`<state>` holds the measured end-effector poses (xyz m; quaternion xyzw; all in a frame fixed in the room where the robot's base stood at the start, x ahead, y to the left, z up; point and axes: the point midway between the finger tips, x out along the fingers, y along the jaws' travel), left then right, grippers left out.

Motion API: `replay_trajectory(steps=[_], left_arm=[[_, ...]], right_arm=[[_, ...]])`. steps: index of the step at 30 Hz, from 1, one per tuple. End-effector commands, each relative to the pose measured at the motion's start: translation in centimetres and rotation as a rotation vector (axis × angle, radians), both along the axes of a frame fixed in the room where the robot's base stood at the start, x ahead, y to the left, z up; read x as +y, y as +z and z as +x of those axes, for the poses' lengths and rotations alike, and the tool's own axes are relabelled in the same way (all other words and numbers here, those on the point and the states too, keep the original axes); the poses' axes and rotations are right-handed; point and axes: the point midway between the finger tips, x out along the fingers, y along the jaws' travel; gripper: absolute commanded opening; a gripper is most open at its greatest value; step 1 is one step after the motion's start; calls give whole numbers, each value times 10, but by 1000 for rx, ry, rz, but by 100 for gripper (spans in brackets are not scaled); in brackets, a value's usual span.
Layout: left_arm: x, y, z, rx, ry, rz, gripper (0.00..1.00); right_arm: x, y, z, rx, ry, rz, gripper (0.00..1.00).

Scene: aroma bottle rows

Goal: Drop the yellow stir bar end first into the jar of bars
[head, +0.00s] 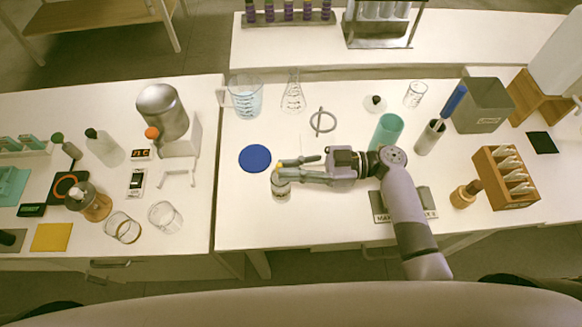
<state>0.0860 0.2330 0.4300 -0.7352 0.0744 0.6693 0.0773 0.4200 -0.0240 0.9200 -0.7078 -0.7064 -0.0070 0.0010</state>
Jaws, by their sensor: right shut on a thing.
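My right gripper (281,168) reaches in from the right, low over the right-hand table, its fingers pointing left. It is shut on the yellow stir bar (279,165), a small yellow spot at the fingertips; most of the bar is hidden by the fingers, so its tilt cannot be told. A small clear jar (281,189) stands just below the fingertips in the picture, and its mouth is partly covered by the gripper. Its contents are too small to make out. My left gripper is not in view.
A blue disc (255,158) lies left of the jar. A beaker (245,97), a flask (292,94) and a ring (322,122) stand or lie behind. A teal cup (387,131) is close behind my right arm. The table front near the jar is clear.

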Motion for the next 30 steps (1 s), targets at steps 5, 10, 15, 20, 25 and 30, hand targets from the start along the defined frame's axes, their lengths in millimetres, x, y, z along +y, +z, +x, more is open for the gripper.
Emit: replay_trajectory(steps=[5, 10, 15, 20, 25, 30], left_arm=[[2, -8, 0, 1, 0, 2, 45], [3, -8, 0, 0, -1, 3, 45], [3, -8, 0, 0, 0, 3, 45], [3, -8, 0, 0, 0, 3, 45], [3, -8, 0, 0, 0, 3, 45], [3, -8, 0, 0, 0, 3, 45]], right_arm=[[-1, -15, -2, 11, -1, -18, 0], [-1, -17, -3, 16, 0, -20, 0], [-1, -17, -4, 17, 0, -21, 18], [-1, -18, -4, 17, 1, -21, 28], [-1, -18, -4, 16, 2, -21, 35], [-1, -18, -4, 15, 1, -22, 35]])
